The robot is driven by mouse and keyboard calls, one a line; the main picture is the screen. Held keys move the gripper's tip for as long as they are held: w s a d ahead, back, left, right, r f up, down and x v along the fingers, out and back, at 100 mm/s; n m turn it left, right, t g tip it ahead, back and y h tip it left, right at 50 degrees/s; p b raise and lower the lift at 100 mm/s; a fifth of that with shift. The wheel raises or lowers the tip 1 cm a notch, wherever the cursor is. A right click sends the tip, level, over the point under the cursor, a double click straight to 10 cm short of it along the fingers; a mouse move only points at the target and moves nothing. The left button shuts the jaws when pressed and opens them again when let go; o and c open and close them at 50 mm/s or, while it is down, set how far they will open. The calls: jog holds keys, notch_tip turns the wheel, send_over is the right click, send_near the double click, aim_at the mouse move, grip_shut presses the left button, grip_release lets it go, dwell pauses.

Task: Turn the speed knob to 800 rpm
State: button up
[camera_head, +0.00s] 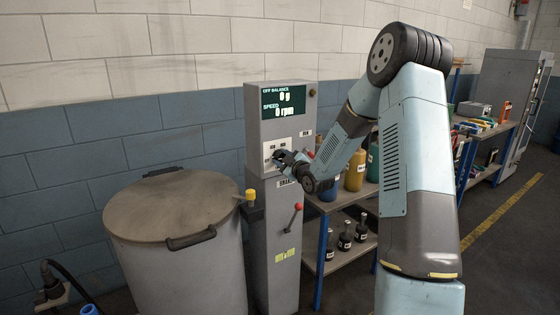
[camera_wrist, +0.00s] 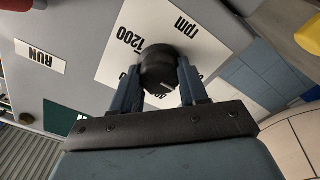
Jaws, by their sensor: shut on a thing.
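The black speed knob (camera_wrist: 158,68) sits on a white dial plate (camera_wrist: 115,68) in the wrist view. The plate shows "1200" and "rpm"; other marks are partly covered by my gripper. My gripper (camera_wrist: 160,80) is shut on the knob, one finger on each side. In the head view my gripper (camera_head: 280,156) reaches the front of the grey control column (camera_head: 283,230), and the knob is hidden there. The display (camera_head: 283,102) above reads "OFF BALANCE 0 g" and "SPEED 0 rpm". The knob's pointer setting cannot be told.
A "RUN" label (camera_wrist: 40,54) is on the panel in the wrist view. A red-knobbed lever (camera_head: 298,207) is lower on the column. A large lidded drum (camera_head: 175,205) stands left. A shelf (camera_head: 345,200) with containers stands right, behind my arm.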

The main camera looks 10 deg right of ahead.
jog(key=shift+a+f, duration=0.1)
jog(key=shift+a, duration=0.15)
jog(key=m, duration=2.3)
jog(key=shift+d+f, duration=0.15)
jog(key=shift+d, duration=0.15)
jog(key=shift+m, duration=0.3)
jog(key=o, duration=1.1)
jog(key=shift+c, duration=0.2)
